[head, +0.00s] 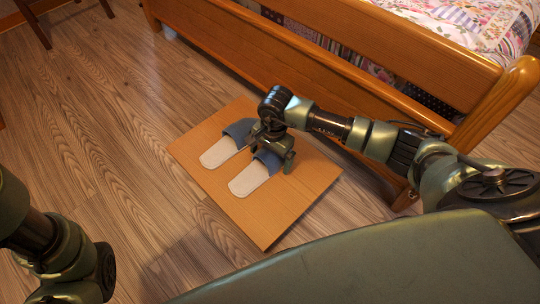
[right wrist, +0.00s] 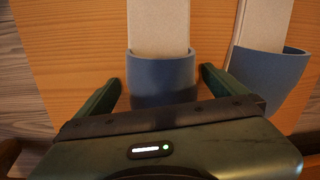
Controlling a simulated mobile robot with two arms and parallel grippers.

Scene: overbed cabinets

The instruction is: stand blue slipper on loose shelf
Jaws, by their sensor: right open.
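The loose shelf (head: 292,205) is a flat orange-brown wooden board on the floor. Two slippers with blue toes and pale soles lie side by side on it. The nearer blue slipper (head: 249,180) is partly covered at its toe by my right gripper (head: 268,148). The other blue slipper (head: 222,151) lies to its upper left. In the right wrist view, the open right gripper (right wrist: 160,78) has one finger on each side of the nearer slipper's blue toe (right wrist: 162,75), with gaps showing. The other slipper (right wrist: 268,75) is outside the right finger. My left gripper is out of view.
A wooden bed frame (head: 270,50) with a flowered cover (head: 470,25) runs along the back, close behind the board. Chair legs (head: 35,22) stand at the upper left. The wood floor (head: 100,120) left of the board is clear.

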